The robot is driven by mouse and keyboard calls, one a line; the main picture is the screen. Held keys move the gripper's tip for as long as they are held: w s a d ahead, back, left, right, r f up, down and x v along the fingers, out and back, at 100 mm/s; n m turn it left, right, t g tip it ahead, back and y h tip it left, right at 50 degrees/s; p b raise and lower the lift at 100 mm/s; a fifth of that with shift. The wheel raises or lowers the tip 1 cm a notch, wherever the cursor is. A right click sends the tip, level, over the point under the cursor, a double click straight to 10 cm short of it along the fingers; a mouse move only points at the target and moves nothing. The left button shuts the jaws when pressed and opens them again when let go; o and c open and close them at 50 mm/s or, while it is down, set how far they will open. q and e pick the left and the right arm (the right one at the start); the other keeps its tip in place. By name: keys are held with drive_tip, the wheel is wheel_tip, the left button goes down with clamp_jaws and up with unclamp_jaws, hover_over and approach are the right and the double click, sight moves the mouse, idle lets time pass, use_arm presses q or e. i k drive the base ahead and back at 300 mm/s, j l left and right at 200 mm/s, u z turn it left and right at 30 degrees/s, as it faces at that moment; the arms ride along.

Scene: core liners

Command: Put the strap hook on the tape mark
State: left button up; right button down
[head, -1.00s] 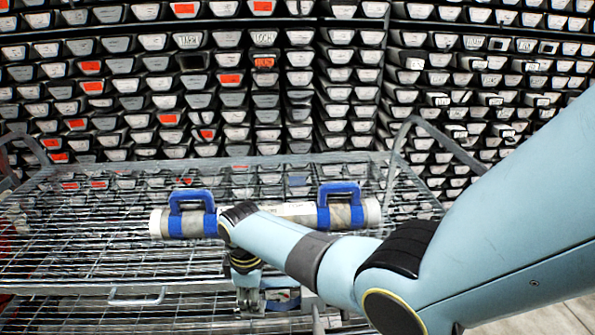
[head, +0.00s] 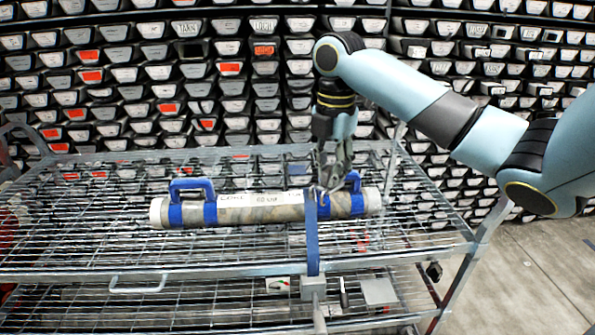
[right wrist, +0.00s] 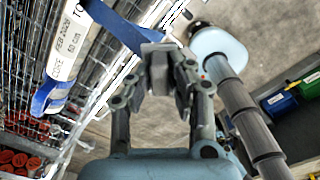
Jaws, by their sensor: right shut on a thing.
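My right gripper (head: 327,180) is shut on the strap hook, a small grey metal piece (right wrist: 158,50) between its fingertips in the right wrist view. In the head view the gripper points down above the right part of the core liner. A blue strap (head: 312,240) runs from the hook down across the front of the tube to a grey buckle (head: 313,288) at the shelf's front edge. The pale core liner tube (head: 265,208), with a white label and blue bands and handles, lies across the shelf. I cannot make out the tape mark. My left gripper is out of view.
The wire shelf (head: 90,262) of a metal cart carries the tube, with a lower shelf beneath. Bare floor (head: 545,260) lies at the right. Green and blue bins (right wrist: 278,103) show in the wrist view.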

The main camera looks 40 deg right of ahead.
sight(298, 170)
drive_tip(key=i+l, duration=0.45)
drive_tip(key=l, duration=0.3)
drive_tip(key=i+l, duration=0.25)
drive_tip(key=l, duration=0.1)
